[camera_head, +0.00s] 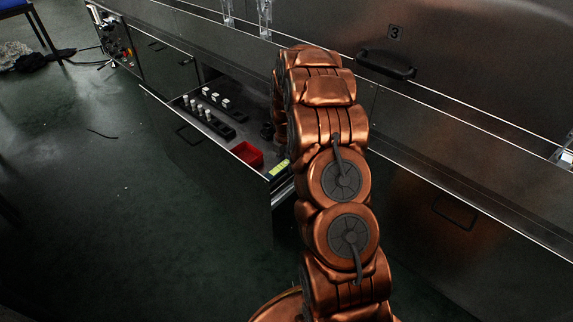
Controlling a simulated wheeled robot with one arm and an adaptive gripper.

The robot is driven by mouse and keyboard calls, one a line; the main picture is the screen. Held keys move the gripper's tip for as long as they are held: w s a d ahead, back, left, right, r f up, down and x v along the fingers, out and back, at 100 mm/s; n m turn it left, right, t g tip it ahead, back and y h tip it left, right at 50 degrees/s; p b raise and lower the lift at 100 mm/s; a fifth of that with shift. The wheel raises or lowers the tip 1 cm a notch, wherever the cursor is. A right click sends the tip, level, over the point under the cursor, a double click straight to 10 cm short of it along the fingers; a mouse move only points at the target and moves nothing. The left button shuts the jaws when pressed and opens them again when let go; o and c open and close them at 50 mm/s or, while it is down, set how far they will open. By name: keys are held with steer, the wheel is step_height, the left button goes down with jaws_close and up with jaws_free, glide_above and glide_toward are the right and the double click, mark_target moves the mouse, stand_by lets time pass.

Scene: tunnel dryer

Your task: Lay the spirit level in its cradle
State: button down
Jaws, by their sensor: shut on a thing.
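A short yellow-green bar (279,167) with dark marks shows at the near right corner of the open drawer (205,150), just left of my arm. It may be the spirit level or a label; I cannot tell which, nor whether it is held. My copper arm rises through the middle of the view, bends over at the top and comes down behind itself. It hides my gripper and the right part of the drawer. I cannot make out the cradle for certain; a long dark holder (215,127) lies in the drawer.
Several small white-topped pieces (205,108) stand around the dark holder. A red open box (246,153) sits near the drawer's front. A dark round thing (267,131) is beside my arm. Closed steel panels with handles (386,64) run along the right. The green floor at left is mostly clear.

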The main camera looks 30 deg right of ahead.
stand_by(0.3)
steer(key=c, duration=0.8)
jaws_free()
steer(key=shift+o, duration=0.2)
